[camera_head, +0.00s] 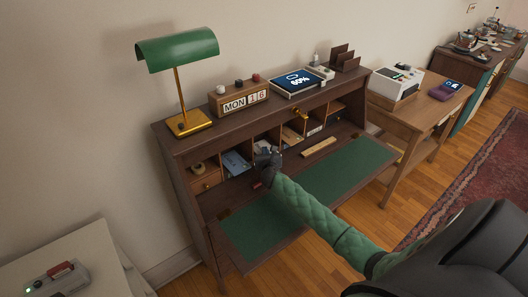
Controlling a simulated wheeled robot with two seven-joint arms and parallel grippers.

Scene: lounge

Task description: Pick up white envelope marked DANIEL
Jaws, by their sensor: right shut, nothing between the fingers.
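The writing desk (207,217) has a row of pigeonholes at its back holding papers and envelopes. A pale paper (262,144) shows in the pigeonhole just behind my right gripper (266,161); the gripper partly hides it. Blue-grey envelopes (236,162) fill the pigeonhole to the left, and tan ones (291,136) the one to the right. No name is readable on any of them, so I cannot tell which is marked DANIEL. My right gripper is shut and empty, in front of the pigeonholes. My left gripper is out of view.
A wooden ruler (319,147) lies inside. The green writing surface (262,229) is mostly clear. A side table (424,108) with a printer stands right.

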